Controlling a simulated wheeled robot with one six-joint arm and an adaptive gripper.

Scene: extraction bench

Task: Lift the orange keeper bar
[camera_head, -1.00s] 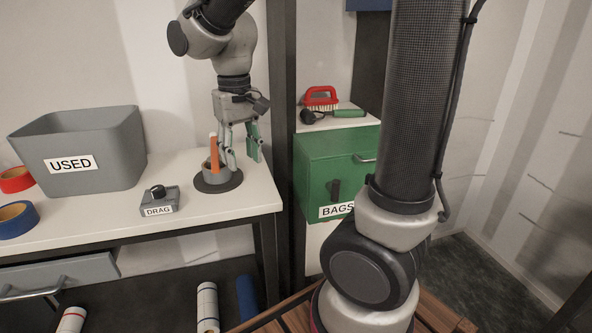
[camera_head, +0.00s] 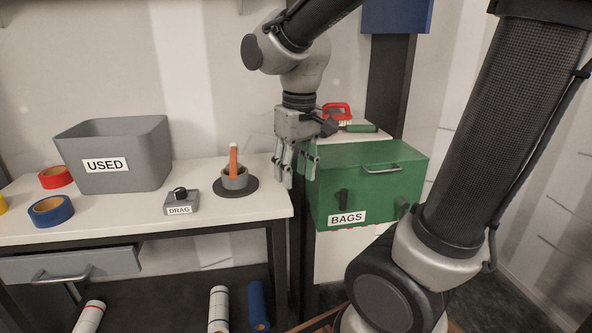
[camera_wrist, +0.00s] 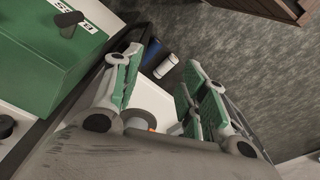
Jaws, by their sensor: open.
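The orange keeper bar (camera_head: 234,161) stands upright in a grey cup (camera_head: 236,181) on a dark round base (camera_head: 222,193), near the right end of the white bench. Its top looks pale, and its lower end is hidden in the cup. My gripper (camera_head: 297,177) is open and empty, to the right of the bar and apart from it, by the bench's right end. In the wrist view the open green-padded fingers (camera_wrist: 156,95) show, with a small orange patch (camera_wrist: 152,129) between them, mostly hidden by the gripper body.
A grey DRAG block (camera_head: 181,200) sits left of the cup. The grey USED bin (camera_head: 143,172), red tape (camera_head: 55,177) and blue tape (camera_head: 51,211) are farther left. The green BAGS box (camera_head: 385,190) stands close right of my gripper, with a red brush (camera_head: 337,110) behind it.

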